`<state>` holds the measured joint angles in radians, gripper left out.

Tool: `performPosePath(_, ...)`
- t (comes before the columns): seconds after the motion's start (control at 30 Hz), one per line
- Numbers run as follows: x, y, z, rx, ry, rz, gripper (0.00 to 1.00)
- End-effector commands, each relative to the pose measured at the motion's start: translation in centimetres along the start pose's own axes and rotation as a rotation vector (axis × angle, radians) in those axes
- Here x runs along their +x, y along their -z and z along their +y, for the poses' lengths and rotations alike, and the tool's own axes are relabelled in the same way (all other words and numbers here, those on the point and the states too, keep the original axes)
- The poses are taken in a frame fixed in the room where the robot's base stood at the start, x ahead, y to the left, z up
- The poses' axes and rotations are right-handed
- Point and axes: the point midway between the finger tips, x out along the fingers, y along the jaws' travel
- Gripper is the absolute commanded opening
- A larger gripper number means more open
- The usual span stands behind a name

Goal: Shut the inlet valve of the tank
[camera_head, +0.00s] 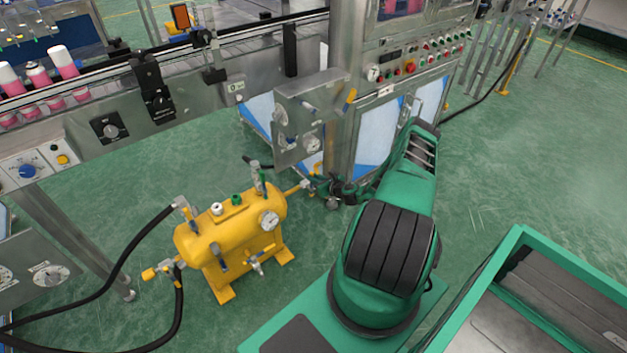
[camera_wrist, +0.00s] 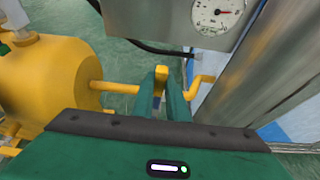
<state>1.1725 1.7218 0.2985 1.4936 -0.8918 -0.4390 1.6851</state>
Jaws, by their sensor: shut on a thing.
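The yellow tank (camera_head: 222,240) stands on short feet on the green floor, left of my arm; its rounded end (camera_wrist: 50,80) fills the left of the wrist view. A yellow pipe (camera_head: 298,188) leaves its right end, also seen in the wrist view (camera_wrist: 115,87). My gripper (camera_wrist: 163,88) is at this pipe, its two green fingers shut on a small yellow valve handle (camera_wrist: 161,75). The valve body is mostly hidden behind the fingers. In the head view my gripper (camera_head: 325,188) is small and dark, so its hold is unclear there. No label naming the inlet shows.
A bent yellow piece (camera_wrist: 203,85) lies just right of my fingers. A steel box with gauges (camera_head: 310,115) hangs close above, beside a steel cabinet (camera_head: 395,110). Another yellow-fitted valve (camera_head: 160,270) and black hoses (camera_head: 125,255) are on the tank's left.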

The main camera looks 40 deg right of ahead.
Motion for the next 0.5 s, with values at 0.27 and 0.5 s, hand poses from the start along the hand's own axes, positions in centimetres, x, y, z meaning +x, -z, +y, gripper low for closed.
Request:
performPosePath(0.27, -0.06, 0.26, -0.19, -0.002, 0.004, 0.005, 0.32)
performPosePath(0.5, -0.3, 0.14, -0.15, -0.001, 0.003, 0.003, 0.32)
